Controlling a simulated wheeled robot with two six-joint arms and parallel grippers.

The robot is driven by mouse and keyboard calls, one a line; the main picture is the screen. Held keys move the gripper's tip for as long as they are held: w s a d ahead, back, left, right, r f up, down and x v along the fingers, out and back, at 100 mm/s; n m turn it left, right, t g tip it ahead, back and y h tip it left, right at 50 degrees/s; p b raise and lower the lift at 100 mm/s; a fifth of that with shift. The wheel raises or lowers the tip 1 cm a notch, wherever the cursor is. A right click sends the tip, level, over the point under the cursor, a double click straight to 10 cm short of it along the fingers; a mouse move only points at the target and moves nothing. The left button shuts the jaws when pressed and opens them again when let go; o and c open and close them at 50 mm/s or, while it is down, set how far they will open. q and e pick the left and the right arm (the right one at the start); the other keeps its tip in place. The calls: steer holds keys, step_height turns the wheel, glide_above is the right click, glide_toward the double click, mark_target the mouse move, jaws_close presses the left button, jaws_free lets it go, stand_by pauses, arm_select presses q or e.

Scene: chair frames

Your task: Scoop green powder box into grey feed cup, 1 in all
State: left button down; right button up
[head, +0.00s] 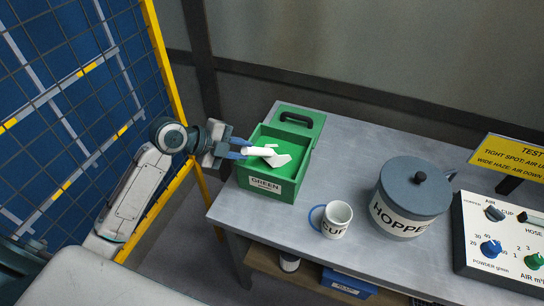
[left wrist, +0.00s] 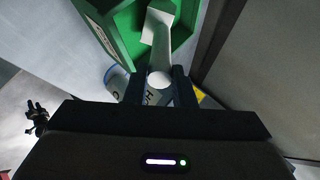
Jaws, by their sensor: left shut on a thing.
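The green powder box (head: 266,183) stands open near the left end of the table, with green powder inside. Its green lid (head: 305,121) with a dark handle is at the box's back. My left gripper (head: 243,151) is shut on the handle of a white scoop (head: 275,157). The scoop's head is over the box opening; I cannot tell whether it touches the powder. The left wrist view shows the scoop (left wrist: 158,40) between the fingers and the box wall (left wrist: 128,18). A white cup (head: 337,220) with a blue handle stands upright right of the box. My right gripper is out of view.
A grey hopper (head: 412,198) with a lid stands right of the cup. A control panel (head: 505,245) with knobs and a yellow sign (head: 512,155) are at the far right. A mesh fence with a yellow post (head: 165,75) stands at the left.

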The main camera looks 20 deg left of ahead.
arm_select(q)
steer(key=shift+a, duration=0.1)
steer(key=shift+a, duration=0.35)
step_height(320, 180, up, 11)
steer(key=p, duration=0.6)
steer(key=shift+f, duration=0.15)
stand_by(1.4)
